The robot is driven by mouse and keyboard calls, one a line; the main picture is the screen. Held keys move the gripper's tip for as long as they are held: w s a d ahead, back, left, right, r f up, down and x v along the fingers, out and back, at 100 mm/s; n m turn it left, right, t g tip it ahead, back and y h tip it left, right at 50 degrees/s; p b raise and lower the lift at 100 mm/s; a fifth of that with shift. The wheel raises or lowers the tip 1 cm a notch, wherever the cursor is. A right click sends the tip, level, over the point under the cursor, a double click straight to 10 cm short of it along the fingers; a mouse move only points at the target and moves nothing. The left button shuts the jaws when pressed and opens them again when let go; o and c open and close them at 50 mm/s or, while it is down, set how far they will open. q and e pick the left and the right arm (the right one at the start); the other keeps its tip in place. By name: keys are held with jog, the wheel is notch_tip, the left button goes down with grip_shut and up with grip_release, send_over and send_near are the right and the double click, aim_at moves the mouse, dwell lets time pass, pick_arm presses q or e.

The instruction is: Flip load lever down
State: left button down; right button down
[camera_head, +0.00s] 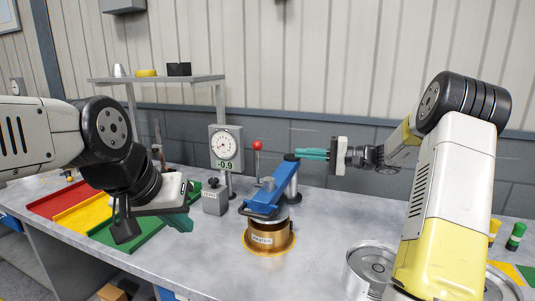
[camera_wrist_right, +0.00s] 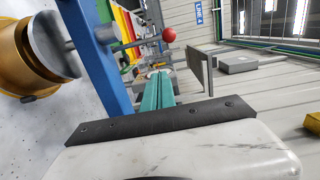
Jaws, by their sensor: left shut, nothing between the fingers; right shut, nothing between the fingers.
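The load lever (camera_head: 257,160) is a thin rod with a red ball knob, standing upright on the blue press arm (camera_head: 268,194). Its red knob (camera_wrist_right: 169,35) also shows in the right wrist view, beyond the fingertips and apart from them. A brass cylinder labelled MASTER (camera_head: 270,238) sits under the blue arm. My right gripper (camera_head: 300,154) is shut and empty, to the right of the lever, its teal fingers pointing left at about knob height. The shut fingers (camera_wrist_right: 157,92) show in the right wrist view. My left gripper (camera_head: 180,222) is shut and empty over the green tray.
A dial gauge (camera_head: 226,147) with a -0.9 display stands left of the lever, a small grey box (camera_head: 215,201) below it. Red, yellow and green trays (camera_head: 137,246) lie at left. A round metal part (camera_head: 369,268) lies by my right arm. A shelf (camera_head: 155,79) stands behind.

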aim_at(258, 165)
jog(key=shift+w+d, duration=0.3)
jog(key=shift+w, duration=0.1)
jog(key=x, duration=0.9)
jog(key=shift+a+r, duration=0.1)
jog(key=shift+a, duration=0.1)
jog(key=s+a, duration=0.2)
jog(key=shift+s+a, duration=0.3)
jog(key=shift+s, duration=0.05)
jog(key=shift+s+a, duration=0.1)
jog(key=shift+s, duration=0.1)
